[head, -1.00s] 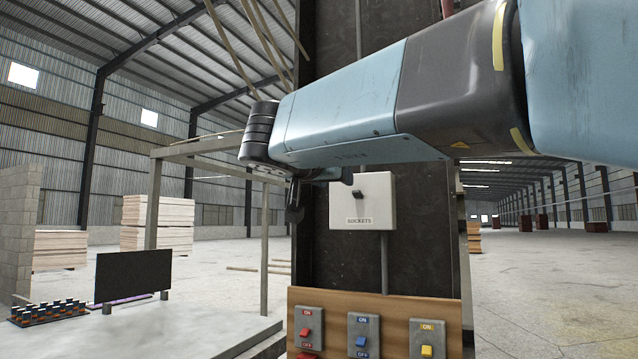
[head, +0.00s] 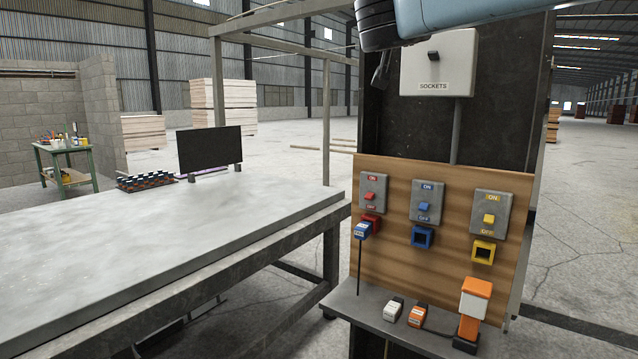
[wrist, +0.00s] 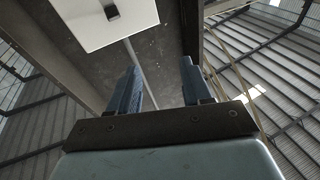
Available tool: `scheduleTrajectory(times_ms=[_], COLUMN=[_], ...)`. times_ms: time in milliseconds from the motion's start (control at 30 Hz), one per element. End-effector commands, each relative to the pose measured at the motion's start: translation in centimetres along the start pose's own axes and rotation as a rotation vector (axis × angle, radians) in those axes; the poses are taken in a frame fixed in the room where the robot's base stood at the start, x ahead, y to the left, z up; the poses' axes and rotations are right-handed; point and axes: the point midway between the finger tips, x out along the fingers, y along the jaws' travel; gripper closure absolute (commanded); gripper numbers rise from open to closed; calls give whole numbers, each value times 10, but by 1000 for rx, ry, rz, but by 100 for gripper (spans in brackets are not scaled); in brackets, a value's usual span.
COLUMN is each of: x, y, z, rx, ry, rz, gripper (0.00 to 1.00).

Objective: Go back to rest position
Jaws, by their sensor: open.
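My gripper (wrist: 160,85) shows in the wrist view with its two blue-grey fingers apart and nothing between them. In the head view my gripper (head: 381,72) is only partly visible at the top, just left of the white SOCKETS box (head: 437,62), with my arm running off the top edge. I cannot tell the exact gap to the box. The box also shows at the upper left of the wrist view (wrist: 98,18), with a dark lever on it.
A wooden panel (head: 440,262) carries red, blue and yellow switches. Below it, a shelf (head: 372,318) holds plugs and an orange device (head: 474,309). A large workbench (head: 150,235) stands left, with a black screen (head: 210,149) on it. Open floor lies right.

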Motion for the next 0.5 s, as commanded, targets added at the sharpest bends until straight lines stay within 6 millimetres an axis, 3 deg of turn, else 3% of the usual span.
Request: scheduleTrajectory(times_ms=[133,267,500], x=[-11,-27,-77], y=[-10,-15,6], z=[23,62,168], rx=[-10,-30,-78], ry=[-1,-92,-441], rz=[-205,-367,-545], gripper=[51,51,51])
